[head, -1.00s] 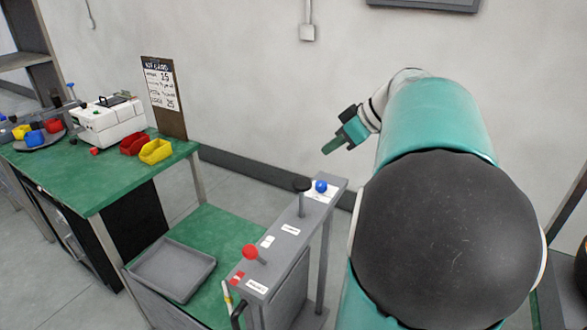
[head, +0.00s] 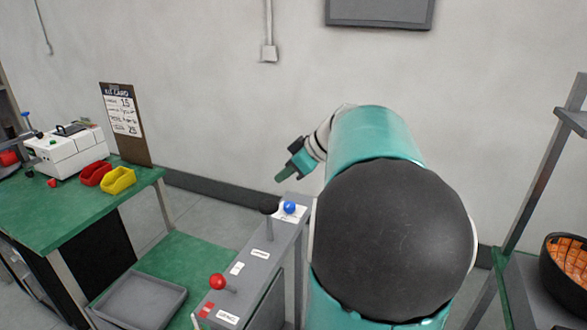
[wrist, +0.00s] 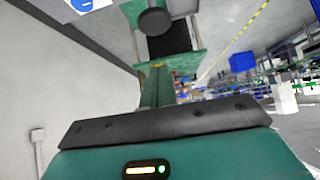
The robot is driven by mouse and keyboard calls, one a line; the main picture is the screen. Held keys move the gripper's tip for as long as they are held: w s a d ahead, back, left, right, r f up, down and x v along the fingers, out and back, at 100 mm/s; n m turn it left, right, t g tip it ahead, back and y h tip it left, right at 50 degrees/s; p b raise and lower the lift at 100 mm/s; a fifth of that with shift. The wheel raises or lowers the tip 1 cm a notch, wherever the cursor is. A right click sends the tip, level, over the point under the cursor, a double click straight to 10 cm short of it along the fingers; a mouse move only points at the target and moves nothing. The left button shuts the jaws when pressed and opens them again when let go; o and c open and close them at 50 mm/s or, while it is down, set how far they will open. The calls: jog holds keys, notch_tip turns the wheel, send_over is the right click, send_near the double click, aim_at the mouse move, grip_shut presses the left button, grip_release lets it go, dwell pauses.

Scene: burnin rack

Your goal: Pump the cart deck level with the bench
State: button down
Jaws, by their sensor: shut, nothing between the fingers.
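The cart deck (head: 190,262) is a green surface, lower than the green bench top (head: 45,215) to its left in the head view. The cart's grey control panel (head: 240,285) carries a red-knobbed lever (head: 217,282), a black-knobbed lever (head: 269,204) and a blue ball (head: 289,208). My gripper (head: 284,174) is shut and empty, in the air above the black knob and blue ball, apart from both. In the wrist view its green fingers (wrist: 157,88) point towards a round black knob (wrist: 155,21), with a blue round shape (wrist: 84,3) at the top left.
A grey tray (head: 133,322) rests on the deck. Red and yellow bins (head: 118,180), a white machine (head: 68,155) and a card board (head: 125,125) stand on the bench. A rack with an orange-filled black basket (head: 565,290) is at right. A wall rises behind.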

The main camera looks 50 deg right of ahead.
aim_at(264, 203)
jog(key=x, duration=0.5)
jog(key=shift+f, duration=0.2)
notch_tip(264, 203, down, 2)
jog(key=shift+s+f, duration=0.1)
jog(key=shift+s, duration=0.05)
jog(key=shift+f, duration=0.55)
